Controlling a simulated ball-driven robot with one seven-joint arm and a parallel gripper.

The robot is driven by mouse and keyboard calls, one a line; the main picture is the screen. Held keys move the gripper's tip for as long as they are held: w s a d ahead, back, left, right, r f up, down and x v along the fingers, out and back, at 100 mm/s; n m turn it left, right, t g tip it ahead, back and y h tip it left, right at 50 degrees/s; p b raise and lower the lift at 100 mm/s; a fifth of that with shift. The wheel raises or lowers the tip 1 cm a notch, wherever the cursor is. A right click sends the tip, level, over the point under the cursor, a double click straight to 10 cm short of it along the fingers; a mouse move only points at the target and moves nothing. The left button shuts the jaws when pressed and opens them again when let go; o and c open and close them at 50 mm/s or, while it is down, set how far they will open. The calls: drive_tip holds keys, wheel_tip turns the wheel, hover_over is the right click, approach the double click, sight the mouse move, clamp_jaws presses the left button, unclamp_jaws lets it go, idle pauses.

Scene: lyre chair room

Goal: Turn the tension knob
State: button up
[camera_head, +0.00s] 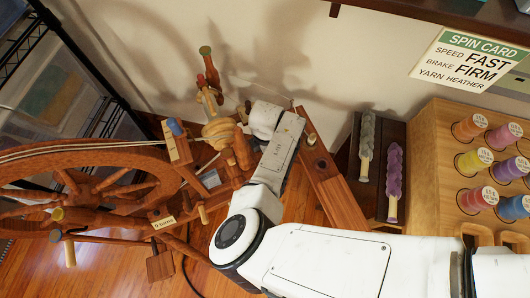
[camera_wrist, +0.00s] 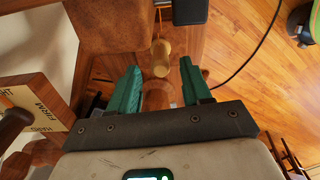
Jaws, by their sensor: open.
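My gripper (camera_wrist: 160,70) is open, its two green fingers apart with nothing gripped. In the wrist view, a tan rounded knob (camera_wrist: 160,57) shows just beyond and between the fingertips, apart from both. I cannot tell for sure that it is the tension knob. A brown wooden part (camera_wrist: 158,95) lies between the fingers, lower in the picture. A wooden block (camera_wrist: 38,108) with lettering including "FIRM" stands left of the gripper. In the head view, the spinning wheel (camera_head: 90,158) stands at left, and my arm reaches down over its right end, hiding the fingers.
A spin card (camera_head: 468,60) on the wall reads speed fast, brake firm, yarn heather. A wooden rack (camera_head: 440,140) of colored spools stands at right. Grey and purple yarn skeins (camera_head: 394,175) lie beside it. A dark cable (camera_wrist: 250,50) crosses the floor.

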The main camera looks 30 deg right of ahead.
drive_tip(key=shift+f, duration=1.25)
drive_tip(key=shift+c, duration=0.3)
clamp_jaws()
